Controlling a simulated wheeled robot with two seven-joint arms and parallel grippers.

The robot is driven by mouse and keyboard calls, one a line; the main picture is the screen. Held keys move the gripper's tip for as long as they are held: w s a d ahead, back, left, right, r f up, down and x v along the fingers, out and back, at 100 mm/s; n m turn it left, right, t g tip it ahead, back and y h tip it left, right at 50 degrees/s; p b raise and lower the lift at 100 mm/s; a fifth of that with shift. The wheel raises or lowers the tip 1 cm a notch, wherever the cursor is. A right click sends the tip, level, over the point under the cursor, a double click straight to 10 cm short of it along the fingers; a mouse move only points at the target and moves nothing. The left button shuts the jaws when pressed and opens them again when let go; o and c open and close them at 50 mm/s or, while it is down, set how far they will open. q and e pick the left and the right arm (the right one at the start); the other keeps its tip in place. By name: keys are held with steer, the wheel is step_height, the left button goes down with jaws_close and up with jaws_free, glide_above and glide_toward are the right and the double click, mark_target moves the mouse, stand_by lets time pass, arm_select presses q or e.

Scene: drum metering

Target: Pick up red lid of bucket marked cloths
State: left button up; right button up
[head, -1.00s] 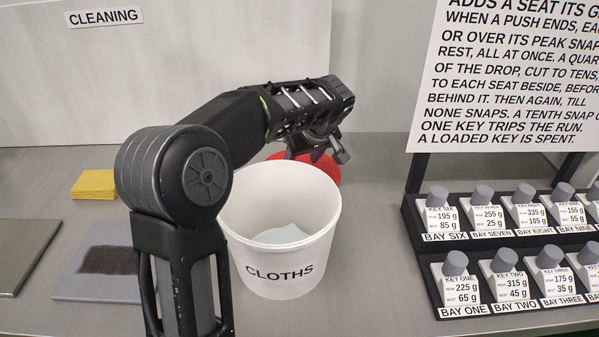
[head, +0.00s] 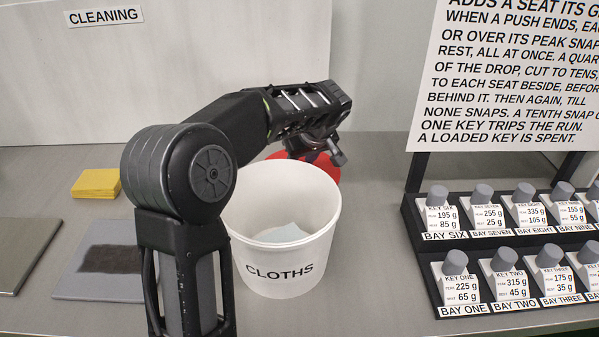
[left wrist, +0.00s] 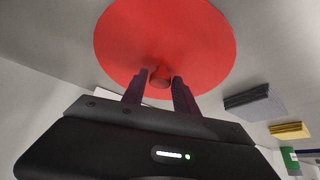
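The white bucket marked CLOTHS (head: 262,262) stands on the grey counter without its lid, a pale cloth (head: 281,233) inside. The red lid (head: 329,170) lies behind the bucket, partly hidden by the bucket and my left gripper. In the left wrist view it is a red disc (left wrist: 185,35) with a small red knob (left wrist: 159,82). My left gripper (head: 322,156) is down at the lid. Its two fingers (left wrist: 160,76) are apart, one on each side of the knob, and I see no clear grip on it. My right gripper is not in view.
A yellow cloth stack (head: 95,184) and a grey pad with a dark patch (head: 100,277) lie at the left. A black rack of keyed bays (head: 468,248) stands at the right under a text sign (head: 510,85). Counter between bucket and rack is clear.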

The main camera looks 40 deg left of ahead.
arm_select(q)
jaws_close()
stand_by(0.5)
step_height(320, 180, up, 10)
steer(key=shift+p, duration=0.4)
stand_by(0.6)
